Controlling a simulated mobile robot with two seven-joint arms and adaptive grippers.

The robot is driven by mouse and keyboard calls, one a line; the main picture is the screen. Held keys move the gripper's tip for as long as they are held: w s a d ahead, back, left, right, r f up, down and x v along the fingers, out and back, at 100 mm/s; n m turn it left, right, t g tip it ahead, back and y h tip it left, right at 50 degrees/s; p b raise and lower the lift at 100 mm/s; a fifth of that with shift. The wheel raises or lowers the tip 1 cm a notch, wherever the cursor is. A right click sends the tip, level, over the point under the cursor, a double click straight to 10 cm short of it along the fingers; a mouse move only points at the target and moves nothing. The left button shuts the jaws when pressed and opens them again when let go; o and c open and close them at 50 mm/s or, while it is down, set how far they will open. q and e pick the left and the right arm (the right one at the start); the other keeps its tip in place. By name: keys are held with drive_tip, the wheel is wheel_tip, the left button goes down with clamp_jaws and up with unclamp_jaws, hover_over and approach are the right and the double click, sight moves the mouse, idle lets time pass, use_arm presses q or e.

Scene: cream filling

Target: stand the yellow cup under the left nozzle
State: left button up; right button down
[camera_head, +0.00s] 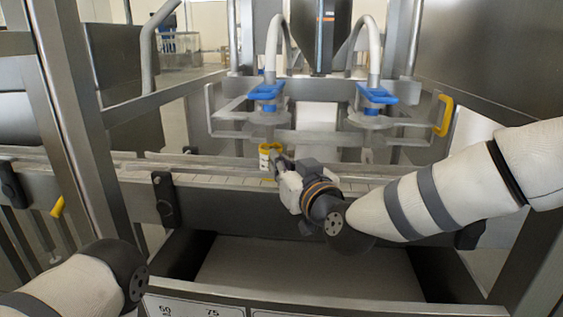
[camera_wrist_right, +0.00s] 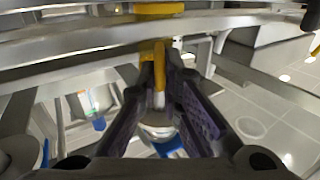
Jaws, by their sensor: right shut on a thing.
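The yellow cup (camera_head: 264,158), with a yellow rim and a pale body, stands upright at the conveyor, below the left nozzle (camera_head: 268,119). The nozzle hangs under a blue clamp with a pale hose. My right gripper (camera_head: 276,160) reaches in from the right and is shut on the cup's side, partly hiding it. In the right wrist view, a yellow and white piece (camera_wrist_right: 159,80) shows between the two dark fingers. I cannot tell whether the cup's base touches the belt. My left arm shows at the lower left, its gripper out of view.
The right nozzle (camera_head: 373,120) hangs beside the left one, with free belt below it. A metal rail (camera_head: 225,204) runs along the conveyor's front. Steel posts stand at both sides. A yellow handle (camera_head: 443,115) is at the right of the nozzle frame.

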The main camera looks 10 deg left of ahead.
drive_tip(key=c, duration=1.7)
unclamp_jaws()
drive_tip(key=v, duration=1.2)
